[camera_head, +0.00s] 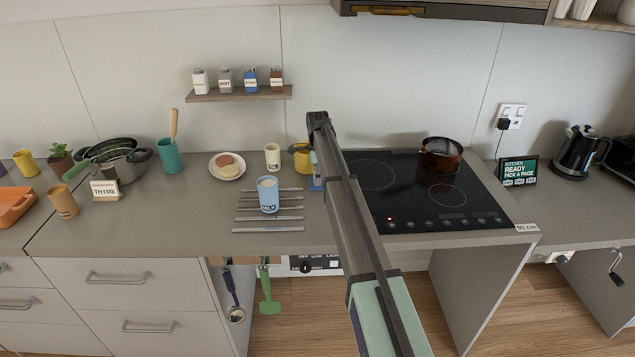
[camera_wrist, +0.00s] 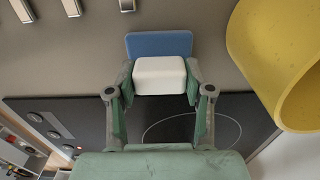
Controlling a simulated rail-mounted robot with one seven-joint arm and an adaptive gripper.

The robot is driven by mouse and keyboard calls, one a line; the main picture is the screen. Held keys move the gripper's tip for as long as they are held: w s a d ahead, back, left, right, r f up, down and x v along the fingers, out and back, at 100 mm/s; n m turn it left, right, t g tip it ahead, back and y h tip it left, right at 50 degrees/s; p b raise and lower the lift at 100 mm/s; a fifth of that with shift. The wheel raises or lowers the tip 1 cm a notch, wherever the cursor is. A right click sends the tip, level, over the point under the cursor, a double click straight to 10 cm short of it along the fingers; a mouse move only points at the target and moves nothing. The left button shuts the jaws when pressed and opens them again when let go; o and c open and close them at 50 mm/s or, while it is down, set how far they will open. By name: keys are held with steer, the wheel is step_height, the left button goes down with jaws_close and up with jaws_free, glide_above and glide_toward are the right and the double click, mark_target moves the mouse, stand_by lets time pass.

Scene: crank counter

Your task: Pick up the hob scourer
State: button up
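A white block lies on a blue piece (camera_wrist: 160,43) at the counter's edge of the black hob; I take the white block to be the hob scourer (camera_wrist: 161,75). In the head view only a blue patch (camera_head: 315,183) shows at the hob's left edge, with my arm across that area. In the wrist view, my gripper (camera_wrist: 160,80) points at the scourer. Its two green-padded fingers stand apart, one on each side of the white block. I see no clear sign that they press on it. In the head view my gripper is hidden behind my arm.
A yellow mug (camera_head: 301,158) stands close by and looms large at the right of the wrist view (camera_wrist: 280,60). A blue-white cup (camera_head: 268,194) and several metal bars (camera_head: 268,230) lie to the left. A brown pot (camera_head: 441,155) sits on the hob (camera_head: 400,190).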

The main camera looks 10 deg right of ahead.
steer(key=shift+c, duration=0.5)
steer(key=shift+r, duration=0.2)
step_height(320, 180, up, 20)
steer(key=b, duration=0.4)
steer(key=shift+f+b, duration=0.25)
steer(key=shift+b, duration=0.15)
